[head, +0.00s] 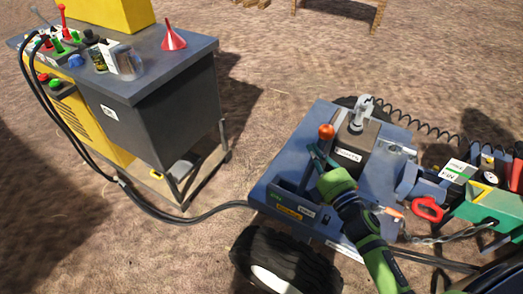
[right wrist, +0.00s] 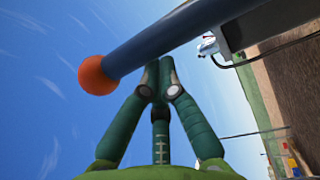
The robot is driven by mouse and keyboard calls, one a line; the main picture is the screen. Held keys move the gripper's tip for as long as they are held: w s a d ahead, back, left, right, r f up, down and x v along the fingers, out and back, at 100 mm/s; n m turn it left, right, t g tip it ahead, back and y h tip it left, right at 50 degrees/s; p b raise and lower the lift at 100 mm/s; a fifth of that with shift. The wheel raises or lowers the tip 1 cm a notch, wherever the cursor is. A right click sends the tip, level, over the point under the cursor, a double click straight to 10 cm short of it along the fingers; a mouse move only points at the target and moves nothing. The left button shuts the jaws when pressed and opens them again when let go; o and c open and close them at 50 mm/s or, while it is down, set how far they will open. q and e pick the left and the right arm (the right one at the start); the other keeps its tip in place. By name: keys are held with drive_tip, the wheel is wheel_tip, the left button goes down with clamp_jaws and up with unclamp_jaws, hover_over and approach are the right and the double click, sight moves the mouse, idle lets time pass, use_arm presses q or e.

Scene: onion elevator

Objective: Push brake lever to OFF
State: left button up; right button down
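The brake lever appears to be the one with the orange ball knob (head: 326,131), standing on the blue-grey cart (head: 272,178). In the right wrist view its orange knob (right wrist: 97,75) and dark blue shaft (right wrist: 190,32) cross in front of the fingertips. My right gripper (head: 316,158) is close to the lever on the cart's near side. Its fingers converge in the right wrist view (right wrist: 158,75) and look shut. The shaft hides the fingertips' ends, so I cannot tell whether they touch it. Green and yellow labels (head: 290,212) lie on the near edge, too small to read. My left gripper is not seen.
A grey box unit (head: 355,140) stands behind the lever. Red-handled and green equipment (head: 428,208) crowds the cart's right side. A cable (head: 190,214) runs to a grey-topped cabinet (head: 160,110) with a red funnel (head: 173,37).

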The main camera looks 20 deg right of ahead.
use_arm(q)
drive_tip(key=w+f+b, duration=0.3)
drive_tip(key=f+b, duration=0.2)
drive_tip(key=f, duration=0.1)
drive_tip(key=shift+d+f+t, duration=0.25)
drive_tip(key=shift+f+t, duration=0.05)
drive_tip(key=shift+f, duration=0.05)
use_arm(e)
drive_tip(key=s+d+f+m+t, duration=0.2)
drive_tip(key=s+d, duration=0.3)
drive_tip(key=d, duration=0.1)
drive_tip(key=shift+s+f+h, duration=0.15)
drive_tip(key=shift+s+h, duration=0.15)
drive_tip(key=shift+h, duration=0.1)
